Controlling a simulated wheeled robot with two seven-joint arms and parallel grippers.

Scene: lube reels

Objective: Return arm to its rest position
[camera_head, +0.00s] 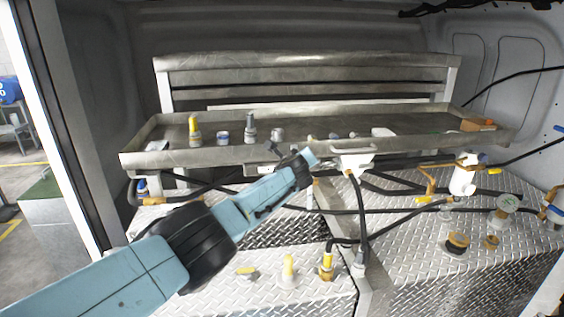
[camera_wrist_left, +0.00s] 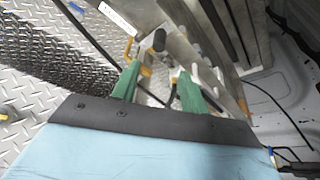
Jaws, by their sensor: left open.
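My left arm reaches in from the lower left in the head view, and its gripper end (camera_head: 308,158) is at the front edge of the grey metal tray (camera_head: 275,156). The fingers cannot be made out clearly there. In the left wrist view the two green fingers of my left gripper (camera_wrist_left: 158,82) stand apart with nothing held between them. Beyond them a yellow-handled fitting (camera_wrist_left: 128,52) and dark hoses show. My right arm and gripper are not in view.
The tray holds yellow and grey fittings (camera_head: 194,130) and an orange-brown block (camera_head: 477,124). Below it, black hoses (camera_head: 362,215) cross the diamond-plate boxes (camera_head: 400,262). A white filter-like fitting (camera_head: 463,178) and a gauge (camera_head: 508,203) stand at the right. Yellow-topped fittings (camera_head: 327,266) stand in front.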

